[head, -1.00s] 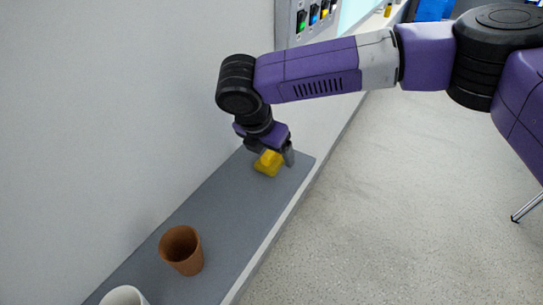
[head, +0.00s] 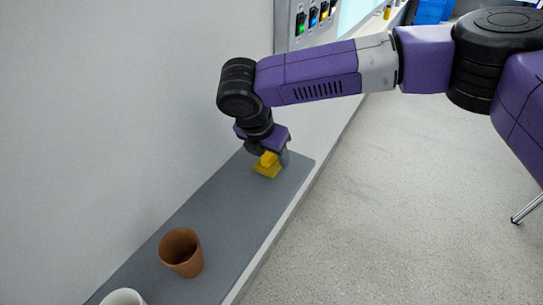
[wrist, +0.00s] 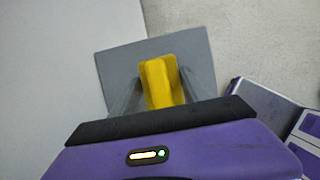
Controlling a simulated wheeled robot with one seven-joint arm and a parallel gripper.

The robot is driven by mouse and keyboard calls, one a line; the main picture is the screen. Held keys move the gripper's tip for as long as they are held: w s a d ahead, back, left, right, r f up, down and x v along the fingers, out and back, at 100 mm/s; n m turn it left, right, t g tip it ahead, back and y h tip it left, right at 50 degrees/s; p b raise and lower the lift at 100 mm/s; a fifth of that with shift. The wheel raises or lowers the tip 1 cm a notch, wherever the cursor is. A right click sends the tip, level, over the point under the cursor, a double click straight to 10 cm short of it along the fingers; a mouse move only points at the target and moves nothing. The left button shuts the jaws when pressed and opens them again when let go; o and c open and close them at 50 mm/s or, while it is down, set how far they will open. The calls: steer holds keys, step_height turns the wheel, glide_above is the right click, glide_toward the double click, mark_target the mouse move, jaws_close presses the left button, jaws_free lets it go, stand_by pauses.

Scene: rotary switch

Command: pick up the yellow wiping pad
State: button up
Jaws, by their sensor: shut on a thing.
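The yellow wiping pad (head: 266,171) is near the far end of the grey shelf (head: 215,215), and I cannot tell whether it still touches the surface. My gripper (head: 269,157) points down over it and is shut on its raised yellow grip. In the wrist view the pad (wrist: 160,82) sits between the two grey fingers, and my gripper (wrist: 155,95) has one finger on each side of it. Part of the pad is hidden by the fingers and gripper body.
A brown cup (head: 181,254) stands on the shelf nearer the camera, with a white cup (head: 124,298) at the bottom edge. A wall runs along the shelf's left. A switch panel (head: 312,18) is at the top. The shelf between pad and brown cup is clear.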

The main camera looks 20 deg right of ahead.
step_height(320, 180, up, 20)
steer(key=b, duration=0.1)
steer(key=shift+f, duration=0.15)
